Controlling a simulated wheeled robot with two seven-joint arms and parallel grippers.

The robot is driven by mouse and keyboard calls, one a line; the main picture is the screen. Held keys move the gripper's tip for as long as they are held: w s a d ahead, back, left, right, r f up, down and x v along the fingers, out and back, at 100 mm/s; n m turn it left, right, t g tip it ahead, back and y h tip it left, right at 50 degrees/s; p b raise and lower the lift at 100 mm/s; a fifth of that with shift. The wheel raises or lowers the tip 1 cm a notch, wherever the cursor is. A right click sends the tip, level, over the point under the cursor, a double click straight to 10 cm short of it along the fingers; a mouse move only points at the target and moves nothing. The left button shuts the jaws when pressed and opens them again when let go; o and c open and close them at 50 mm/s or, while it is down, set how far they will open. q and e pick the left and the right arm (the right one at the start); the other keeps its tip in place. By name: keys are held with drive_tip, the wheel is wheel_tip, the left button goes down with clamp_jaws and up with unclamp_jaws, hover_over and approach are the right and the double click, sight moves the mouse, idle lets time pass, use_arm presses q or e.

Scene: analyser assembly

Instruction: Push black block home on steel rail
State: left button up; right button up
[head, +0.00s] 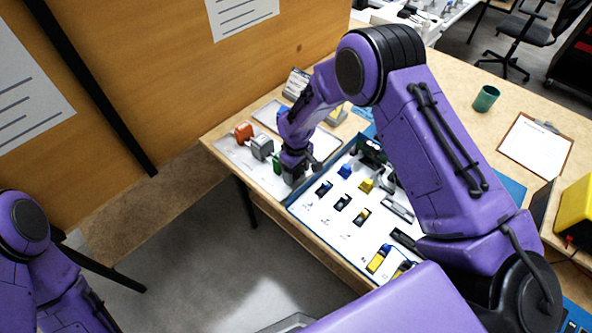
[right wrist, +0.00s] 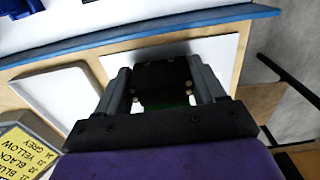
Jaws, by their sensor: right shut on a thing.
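My right gripper (head: 294,176) points down over the near end of a white board (head: 228,150) on the table. In the right wrist view its two fingers stand on either side of the black block (right wrist: 162,76), shut on it. In the head view the gripper mostly hides the block. An orange block (head: 243,132), a grey block (head: 262,147) and a green part (head: 277,162) stand in a row beside the gripper. The steel rail cannot be made out under them. My left gripper is out of view.
A blue-edged white tray (head: 318,226) with several small blocks lies right of the gripper. A yellow label card (right wrist: 18,152) stands near it in the wrist view. A green cup (head: 486,98) and clipboard (head: 536,146) are farther right. Table edge is close.

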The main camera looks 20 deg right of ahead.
drive_tip(key=shift+f, duration=0.15)
drive_tip(key=o, duration=1.1)
drive_tip(key=shift+o, duration=0.3)
wheel_tip(320, 180, up, 7)
drive_tip(key=p, duration=0.6)
